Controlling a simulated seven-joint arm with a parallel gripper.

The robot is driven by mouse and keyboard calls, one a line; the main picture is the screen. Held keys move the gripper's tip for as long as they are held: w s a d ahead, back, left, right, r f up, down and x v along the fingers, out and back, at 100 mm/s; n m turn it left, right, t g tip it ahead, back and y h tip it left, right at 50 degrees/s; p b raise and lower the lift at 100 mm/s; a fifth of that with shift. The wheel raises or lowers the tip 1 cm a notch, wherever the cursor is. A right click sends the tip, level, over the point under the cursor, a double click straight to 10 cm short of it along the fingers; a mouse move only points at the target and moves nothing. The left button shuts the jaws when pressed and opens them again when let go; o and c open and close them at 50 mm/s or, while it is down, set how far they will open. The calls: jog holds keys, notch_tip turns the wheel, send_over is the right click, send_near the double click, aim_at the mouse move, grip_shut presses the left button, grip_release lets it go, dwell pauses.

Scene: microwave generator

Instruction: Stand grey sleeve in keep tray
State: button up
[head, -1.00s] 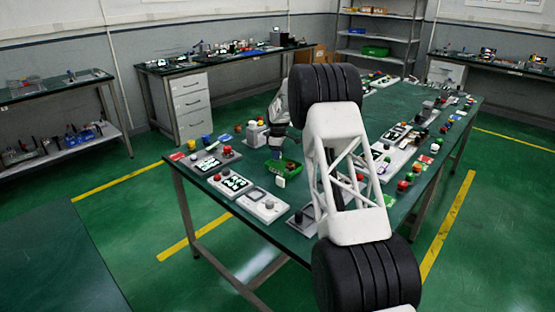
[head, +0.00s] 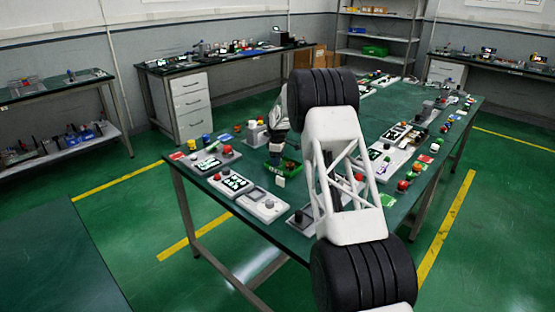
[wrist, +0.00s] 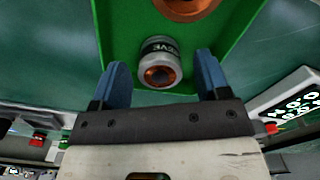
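The green keep tray (head: 268,172) sits on the long bench in the head view, with my gripper (head: 277,158) low over it. In the wrist view the tray (wrist: 232,48) fills the top middle. The grey sleeve (wrist: 158,54), with a dark label band and a copper-coloured centre in its end face, is between the blue fingers of my gripper (wrist: 163,78). The fingers are open, with a gap showing on each side of the sleeve. The sleeve appears within the tray's outline; I cannot tell whether it rests on the floor. Another copper-coloured round part (wrist: 186,5) is cut off at the top edge.
Control boxes with buttons and displays (head: 231,184) stand left and in front of the tray. A grey-white device (head: 256,132) stands behind it. A panel with a lit display (wrist: 297,105) is right of my gripper in the wrist view. My arm hides part of the bench.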

jog(key=shift+r, duration=0.15)
notch_tip(320, 180, up, 12)
dwell(0.8)
dwell(0.8)
